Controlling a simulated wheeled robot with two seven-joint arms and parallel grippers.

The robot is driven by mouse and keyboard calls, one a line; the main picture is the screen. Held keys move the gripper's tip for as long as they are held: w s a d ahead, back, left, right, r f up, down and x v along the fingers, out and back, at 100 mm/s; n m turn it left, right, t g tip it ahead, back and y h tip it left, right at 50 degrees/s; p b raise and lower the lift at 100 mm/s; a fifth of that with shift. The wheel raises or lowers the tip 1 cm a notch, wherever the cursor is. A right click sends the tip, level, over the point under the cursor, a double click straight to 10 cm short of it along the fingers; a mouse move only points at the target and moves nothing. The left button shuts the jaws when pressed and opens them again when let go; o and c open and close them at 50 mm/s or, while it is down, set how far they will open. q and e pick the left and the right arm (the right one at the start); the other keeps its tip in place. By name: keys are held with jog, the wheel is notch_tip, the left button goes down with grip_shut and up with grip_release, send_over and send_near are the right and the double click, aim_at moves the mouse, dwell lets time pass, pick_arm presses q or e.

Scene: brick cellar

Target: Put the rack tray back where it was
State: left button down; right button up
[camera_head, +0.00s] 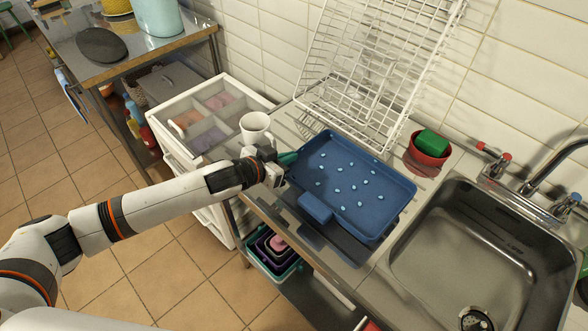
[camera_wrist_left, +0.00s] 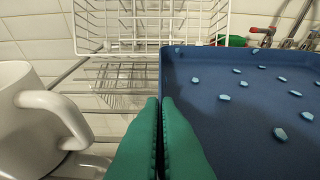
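The rack tray (camera_head: 395,195) is a blue shallow tray with pale blue drops on its floor and a lip at its front left. It is over the counter left of the sink, with a dark shadow below its front edge. My left gripper (camera_head: 284,165) is at the tray's left edge. In the left wrist view its green fingers (camera_wrist_left: 159,130) are nearly together, in line with the left wall of the tray (camera_wrist_left: 235,125), and appear closed on it. The white wire rack (camera_head: 350,75) stands tilted up against the tiled wall behind the tray. My right gripper is out of view.
A white mug (camera_head: 256,128) stands close behind my left gripper and also shows in the left wrist view (camera_wrist_left: 28,120). A red bowl with a green sponge (camera_head: 430,148) is behind the tray. The sink (camera_head: 470,245) is to the right. A white drawer unit (camera_head: 205,110) is left.

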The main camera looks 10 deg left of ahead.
pick_arm(q)
jog(key=shift+w+d+f, duration=0.1)
jog(key=shift+f, duration=2.5)
jog(key=c, duration=1.7)
grip_release()
jog(key=shift+r, duration=0.2)
jog(key=shift+s+a, duration=0.25)
jog(key=shift+s, duration=0.05)
jog(key=b+v, duration=0.1)
jog(key=v, duration=1)
jog(key=shift+s+a+r, duration=0.1)
